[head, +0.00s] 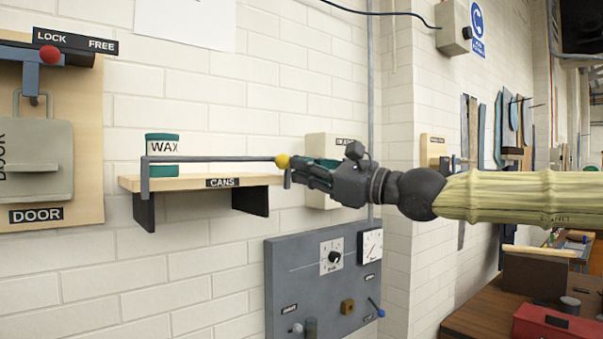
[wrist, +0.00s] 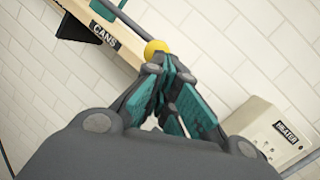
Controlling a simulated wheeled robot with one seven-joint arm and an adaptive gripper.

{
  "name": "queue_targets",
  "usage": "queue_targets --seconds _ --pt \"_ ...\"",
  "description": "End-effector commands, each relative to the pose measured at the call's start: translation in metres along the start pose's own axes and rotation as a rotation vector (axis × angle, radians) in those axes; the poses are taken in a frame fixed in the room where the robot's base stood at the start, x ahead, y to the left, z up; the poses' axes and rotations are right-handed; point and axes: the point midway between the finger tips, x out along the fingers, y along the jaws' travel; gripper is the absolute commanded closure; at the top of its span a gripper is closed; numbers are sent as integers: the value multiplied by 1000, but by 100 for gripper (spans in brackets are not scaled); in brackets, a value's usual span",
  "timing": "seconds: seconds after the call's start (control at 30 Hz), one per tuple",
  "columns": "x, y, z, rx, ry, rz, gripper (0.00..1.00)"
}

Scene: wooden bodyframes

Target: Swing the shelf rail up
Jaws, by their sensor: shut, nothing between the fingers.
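The shelf rail (head: 215,159) is a thin grey bar running level across the front of the wooden shelf (head: 165,183) marked CANS. Its left end bends down to the shelf, and a yellow knob (head: 282,161) caps its right end. A green tin marked WAX (head: 162,150) stands on the shelf behind the rail. My gripper (head: 290,168) is at the knob, coming from the right. In the wrist view its shut fingertips (wrist: 160,62) are right at the knob (wrist: 157,48), with nothing between them. Whether they touch the knob, I cannot tell.
A grey panel (head: 285,265) with a dial, gauge and levers is on the wall below my gripper. A box marked HEATER (wrist: 265,130) is on the wall behind it. A DOOR board (head: 85,150) with a red-knobbed lock is at left.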

Motion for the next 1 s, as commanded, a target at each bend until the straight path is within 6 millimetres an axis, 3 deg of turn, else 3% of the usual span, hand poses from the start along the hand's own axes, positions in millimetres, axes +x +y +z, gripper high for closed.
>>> queue_targets --seconds 0.53,0.77,1.0 --pt "-6 -1 -5 -1 -1 0 100" --pt "-32 -2 -25 2 -3 3 100" --pt "-62 -5 -14 -1 -4 3 100"
